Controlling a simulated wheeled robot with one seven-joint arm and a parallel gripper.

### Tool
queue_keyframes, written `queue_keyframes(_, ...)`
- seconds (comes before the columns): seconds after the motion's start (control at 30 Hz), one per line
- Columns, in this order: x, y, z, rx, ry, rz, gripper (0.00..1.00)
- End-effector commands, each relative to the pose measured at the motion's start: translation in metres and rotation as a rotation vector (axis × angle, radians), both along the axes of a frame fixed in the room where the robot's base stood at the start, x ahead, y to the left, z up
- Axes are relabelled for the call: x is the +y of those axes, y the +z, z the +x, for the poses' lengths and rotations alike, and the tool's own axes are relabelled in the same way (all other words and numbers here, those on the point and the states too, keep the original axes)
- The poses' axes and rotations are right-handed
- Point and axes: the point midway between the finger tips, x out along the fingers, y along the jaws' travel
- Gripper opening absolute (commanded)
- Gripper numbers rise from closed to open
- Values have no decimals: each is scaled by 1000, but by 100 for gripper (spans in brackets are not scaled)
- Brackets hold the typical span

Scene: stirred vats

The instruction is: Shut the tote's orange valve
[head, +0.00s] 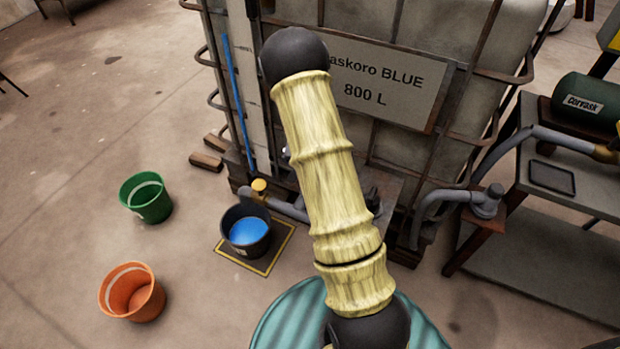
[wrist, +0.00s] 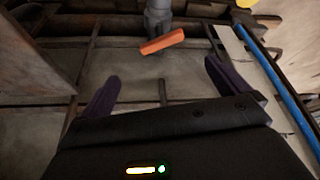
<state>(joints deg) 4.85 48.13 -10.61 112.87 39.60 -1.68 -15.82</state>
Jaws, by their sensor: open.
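The orange valve handle (wrist: 162,41) shows in the wrist view, as a short bar lying roughly crosswise below a grey fitting (wrist: 158,14), its right end slightly higher. My gripper (wrist: 161,70) is open and empty. The handle appears between and beyond its two dark fingertips, apart from both. The tote (head: 460,40) is a pale caged tank labelled "askoro BLUE 800 L" in the head view. My arm crosses in front of it and hides the orange valve and my gripper there.
A dark bucket (head: 231,214) holding blue liquid stands on a yellow-edged mat (head: 283,238) below a yellow-capped spout (head: 259,185). Green (head: 147,205) and orange (head: 115,300) buckets stand left. A grey pipe (head: 440,200) and a bench (head: 550,180) are at right. The left floor is mostly clear.

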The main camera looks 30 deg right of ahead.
Motion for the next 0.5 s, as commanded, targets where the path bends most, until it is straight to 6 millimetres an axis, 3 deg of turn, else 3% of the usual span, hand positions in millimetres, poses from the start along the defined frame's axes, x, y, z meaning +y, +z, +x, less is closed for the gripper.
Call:
queue_keyframes(0.27,0,-1,1,1,5,1,100)
queue_keyframes(0.5,-4,-22,7,3,6,1,100)
